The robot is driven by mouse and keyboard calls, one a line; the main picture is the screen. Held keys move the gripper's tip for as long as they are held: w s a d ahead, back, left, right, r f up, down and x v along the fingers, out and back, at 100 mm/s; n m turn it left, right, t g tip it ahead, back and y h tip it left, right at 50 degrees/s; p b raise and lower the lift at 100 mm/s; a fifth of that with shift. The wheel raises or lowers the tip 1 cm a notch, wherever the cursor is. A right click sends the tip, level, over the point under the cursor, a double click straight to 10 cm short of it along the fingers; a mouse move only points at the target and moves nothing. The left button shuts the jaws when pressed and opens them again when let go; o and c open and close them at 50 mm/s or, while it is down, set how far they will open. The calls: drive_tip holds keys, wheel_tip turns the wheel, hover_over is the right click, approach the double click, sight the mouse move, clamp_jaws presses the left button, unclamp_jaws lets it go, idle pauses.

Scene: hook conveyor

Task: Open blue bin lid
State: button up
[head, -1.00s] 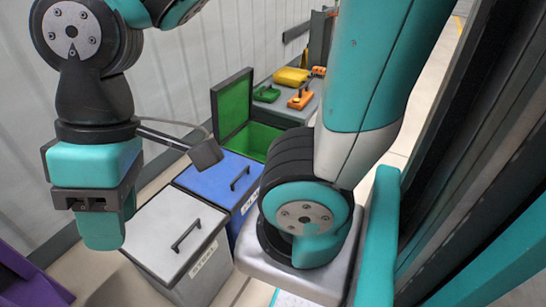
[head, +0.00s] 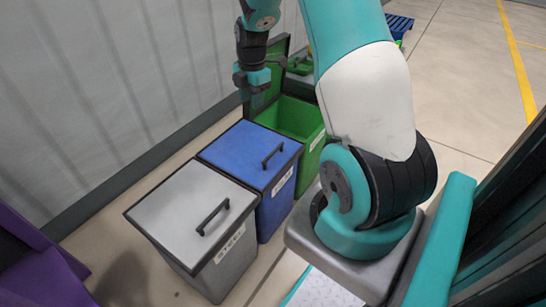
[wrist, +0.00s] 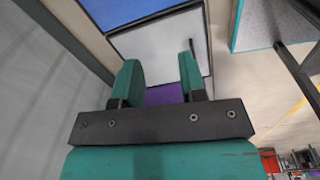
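The blue bin (head: 272,212) stands in the middle of a row of bins, and its blue lid (head: 235,152) is shut. A dark bar handle (head: 273,155) sits near the lid's right edge. In the wrist view part of the blue lid (wrist: 125,9) shows at the top. My gripper (head: 252,84) is in the air beyond the far side of the blue lid, apart from its handle. In the wrist view my gripper (wrist: 160,70) has its two teal fingers wide apart with nothing between them.
The grey bin (head: 222,270) with a shut lid stands in front, and the green bin (head: 300,118) with its lid raised stands behind. A purple bin (head: 40,255) is at lower left. A ribbed wall (head: 110,90) runs along the left.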

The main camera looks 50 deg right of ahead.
drive_tip(key=n+b, duration=0.1)
drive_tip(key=n, duration=0.1)
hover_over(273, 151)
wheel_tip(273, 151, down, 7)
wheel_tip(273, 151, down, 17)
drive_tip(key=b, duration=0.3)
drive_tip(key=shift+s+r, duration=0.1)
drive_tip(key=shift+r, duration=0.05)
clamp_jaws()
